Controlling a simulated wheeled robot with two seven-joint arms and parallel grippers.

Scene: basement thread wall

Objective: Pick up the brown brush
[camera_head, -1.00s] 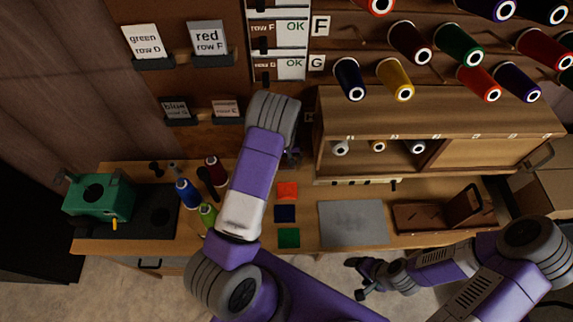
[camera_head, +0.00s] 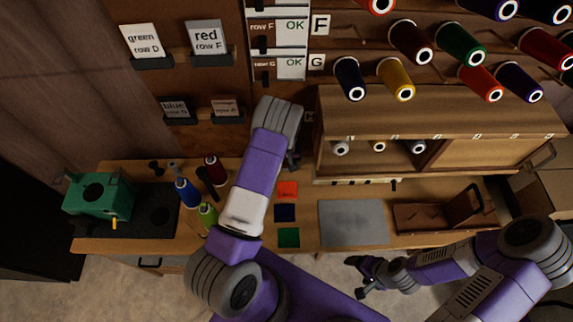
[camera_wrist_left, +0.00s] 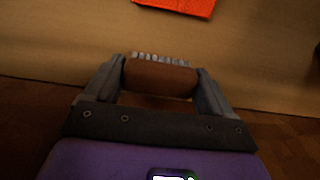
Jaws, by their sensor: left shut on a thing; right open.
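The brown brush (camera_wrist_left: 160,78) shows in the left wrist view as a brown block with pale bristles along its far edge. It sits between the two fingers of my left gripper (camera_wrist_left: 160,82), which is shut on it. In the head view my left gripper (camera_head: 292,160) is mostly hidden behind my own left arm, and I cannot make out the brush there. My right gripper (camera_head: 362,278) is open and empty in front of the bench's front edge, at the lower right.
Thread spools (camera_head: 187,192) stand left of the arm. A wooden cabinet (camera_head: 430,110) stands behind.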

